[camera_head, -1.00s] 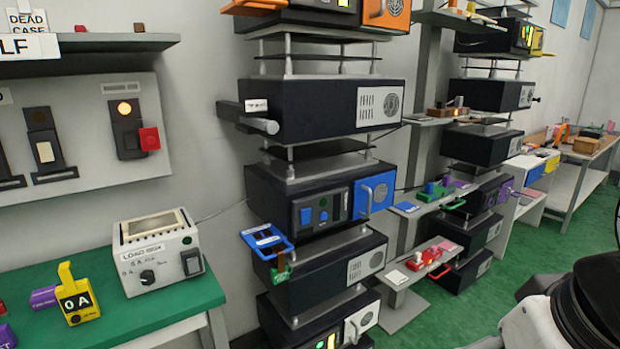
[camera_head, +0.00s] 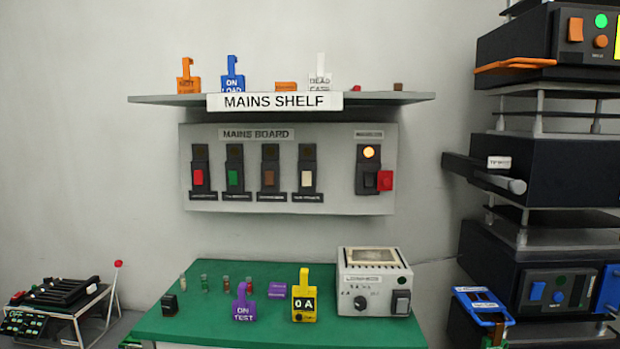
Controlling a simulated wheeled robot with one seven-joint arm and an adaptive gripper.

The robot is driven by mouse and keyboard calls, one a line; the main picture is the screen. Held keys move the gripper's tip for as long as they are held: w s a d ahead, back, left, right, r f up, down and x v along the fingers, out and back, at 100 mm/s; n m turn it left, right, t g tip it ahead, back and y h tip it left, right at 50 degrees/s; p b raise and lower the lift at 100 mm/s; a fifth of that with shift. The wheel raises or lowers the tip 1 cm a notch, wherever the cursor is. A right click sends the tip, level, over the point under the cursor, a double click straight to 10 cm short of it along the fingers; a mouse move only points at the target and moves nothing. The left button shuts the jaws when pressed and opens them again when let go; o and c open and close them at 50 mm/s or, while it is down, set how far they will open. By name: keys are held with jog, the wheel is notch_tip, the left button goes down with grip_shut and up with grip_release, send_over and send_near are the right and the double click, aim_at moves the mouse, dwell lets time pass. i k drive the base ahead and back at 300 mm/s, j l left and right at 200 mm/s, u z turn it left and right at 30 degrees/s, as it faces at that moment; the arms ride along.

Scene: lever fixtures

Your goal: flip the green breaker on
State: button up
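The green breaker (camera_head: 233,177) is the second from the left in the row on the mains board (camera_head: 345,207). Its green toggle sits in a black housing, low in the slot. A dark, unlit round spot shows above it. A red breaker (camera_head: 198,177) is to its left, and a brown one (camera_head: 269,179) and a cream one (camera_head: 306,179) are to its right. The labels under them are too small to read. My gripper is not in view.
The mains shelf (camera_head: 180,99) juts out above the board, with tags on it. A green-topped table (camera_head: 240,328) stands below, holding tags and a grey load box (camera_head: 374,280). Racks of black units (camera_head: 540,175) stand at the right.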

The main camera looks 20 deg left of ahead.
aim_at(232, 174)
jog(key=u, duration=1.2)
